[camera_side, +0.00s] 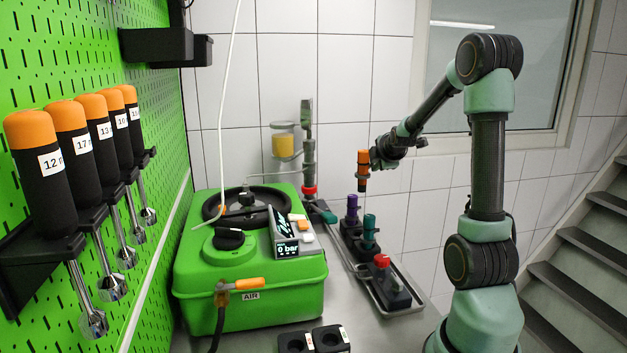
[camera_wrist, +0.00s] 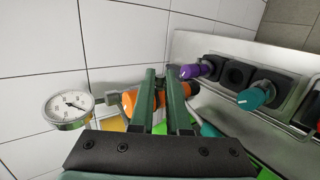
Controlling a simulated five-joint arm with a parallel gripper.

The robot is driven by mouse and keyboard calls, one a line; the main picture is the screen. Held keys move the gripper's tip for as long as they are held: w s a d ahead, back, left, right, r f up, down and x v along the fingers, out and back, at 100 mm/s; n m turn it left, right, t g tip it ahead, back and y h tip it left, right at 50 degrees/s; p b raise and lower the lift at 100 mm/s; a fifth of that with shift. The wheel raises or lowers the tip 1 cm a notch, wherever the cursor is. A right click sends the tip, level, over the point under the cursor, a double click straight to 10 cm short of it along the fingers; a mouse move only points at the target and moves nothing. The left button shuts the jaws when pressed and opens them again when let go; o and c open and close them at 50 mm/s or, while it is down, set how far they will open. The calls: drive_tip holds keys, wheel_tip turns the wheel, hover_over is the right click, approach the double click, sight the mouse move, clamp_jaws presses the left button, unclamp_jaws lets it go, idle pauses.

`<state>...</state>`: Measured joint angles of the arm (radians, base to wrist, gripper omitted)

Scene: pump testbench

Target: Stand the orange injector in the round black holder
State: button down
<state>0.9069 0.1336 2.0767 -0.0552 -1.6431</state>
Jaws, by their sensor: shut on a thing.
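The orange injector (camera_side: 363,161) has an orange upper body and a dark, thin lower end. It hangs roughly upright in my gripper (camera_side: 374,160), well above the metal tray and apart from it. In the wrist view the injector's orange body (camera_wrist: 130,101) shows behind and beside my gripper's two green fingers (camera_wrist: 167,88), partly hidden by them. An empty black holder with a round opening (camera_wrist: 236,73) sits in the row between the purple and teal injectors. I cannot tell for sure whether it is the round black holder of the task.
The metal tray (camera_side: 408,309) also carries a purple injector (camera_side: 352,204), a teal injector (camera_side: 369,226) and a red-topped one (camera_side: 382,260) in black blocks. A green pump unit (camera_side: 250,300) stands left. A gauge (camera_wrist: 68,107) is near the fingers. More black holders (camera_side: 296,343) stand in front.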

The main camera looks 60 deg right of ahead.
sight(369, 174)
drive_tip(key=shift+t, duration=0.3)
drive_tip(key=r, duration=0.1)
drive_tip(key=w+r, duration=0.1)
drive_tip(key=r, duration=0.2)
drive_tip(key=shift+w+a, duration=0.25)
drive_tip(key=shift+a, duration=0.1)
drive_tip(key=w+a+r+n+t+y, duration=0.1)
drive_tip(key=w+a+r+n+y, duration=0.1)
drive_tip(key=w+a+r, duration=0.4)
drive_tip(key=w+a+r+n+t+y, duration=0.1)
drive_tip(key=w+a+r+n+y, duration=0.1)
drive_tip(key=w+a, duration=0.65)
drive_tip(key=w+a+r+n+t+y, duration=0.1)
drive_tip(key=w+a+r+n, duration=0.3)
drive_tip(key=a, duration=0.5)
drive_tip(key=shift+m, duration=0.7)
drive_tip(key=f, duration=1.2)
drive_tip(key=w+f, duration=0.1)
drive_tip(key=f, duration=0.5)
drive_tip(key=shift+w+d+f, duration=0.1)
drive_tip(key=shift+f, duration=0.3)
drive_tip(key=shift+f, duration=0.3)
drive_tip(key=c, duration=0.9)
unclamp_jaws()
